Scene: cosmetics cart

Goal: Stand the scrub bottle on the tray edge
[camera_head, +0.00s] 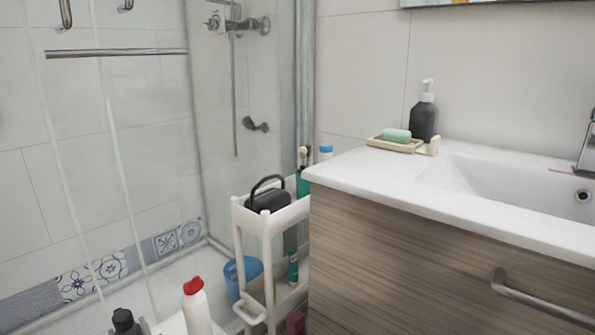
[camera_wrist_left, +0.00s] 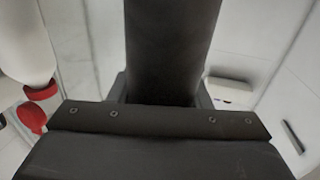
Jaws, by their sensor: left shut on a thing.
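A dark bottle with a black cap (camera_head: 125,322) shows at the bottom left of the head view, its lower part cut off by the frame. In the left wrist view a dark, round bottle body (camera_wrist_left: 170,45) fills the middle. My left gripper (camera_wrist_left: 162,92) is shut on it, with a finger at each side. I take these to be the same scrub bottle, though no label shows. A pale ledge (camera_head: 172,326), likely the tray edge, shows at the bottom of the head view. My right gripper is in neither view.
A white bottle with a red cap (camera_head: 195,305) stands close right of the dark bottle; it also shows in the left wrist view (camera_wrist_left: 25,40). A white cart (camera_head: 268,225) holding a dark container and a blue cup (camera_head: 243,275) stands beside the wooden vanity (camera_head: 430,260).

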